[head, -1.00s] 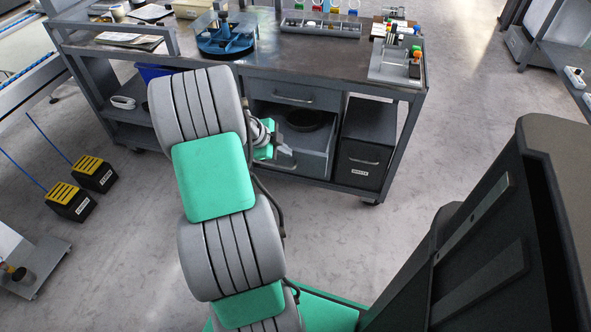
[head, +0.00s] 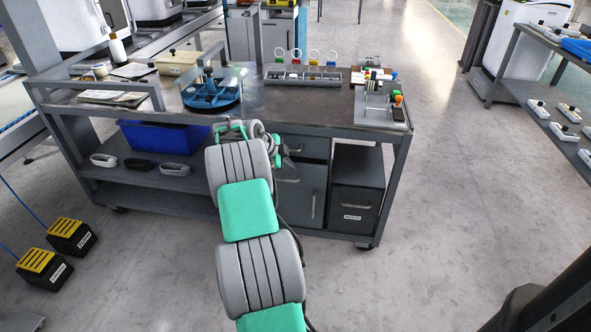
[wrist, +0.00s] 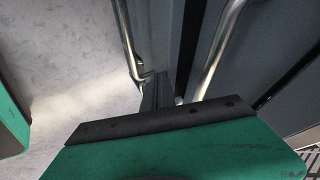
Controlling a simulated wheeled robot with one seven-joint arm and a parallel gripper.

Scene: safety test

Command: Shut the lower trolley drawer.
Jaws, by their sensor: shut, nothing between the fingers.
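The grey trolley's lower drawer (head: 290,173) is in the middle of the head view, below the upper drawer (head: 312,147). My arm hides part of its front. What shows of it looks flush or nearly flush with the trolley, and its inside does not show. My gripper (head: 290,149) is shut and empty, close to the drawer fronts. In the wrist view the dark fingers (wrist: 155,92) point between two metal bar handles, the left one (wrist: 127,38) and the right one (wrist: 220,48). I cannot tell whether they touch anything.
A dark bin box (head: 357,190) stands right of the drawers. The trolley top (head: 300,105) carries a blue round tray (head: 212,95) and a rack of coloured tools. A blue bin (head: 165,136) sits on the shelf at left.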

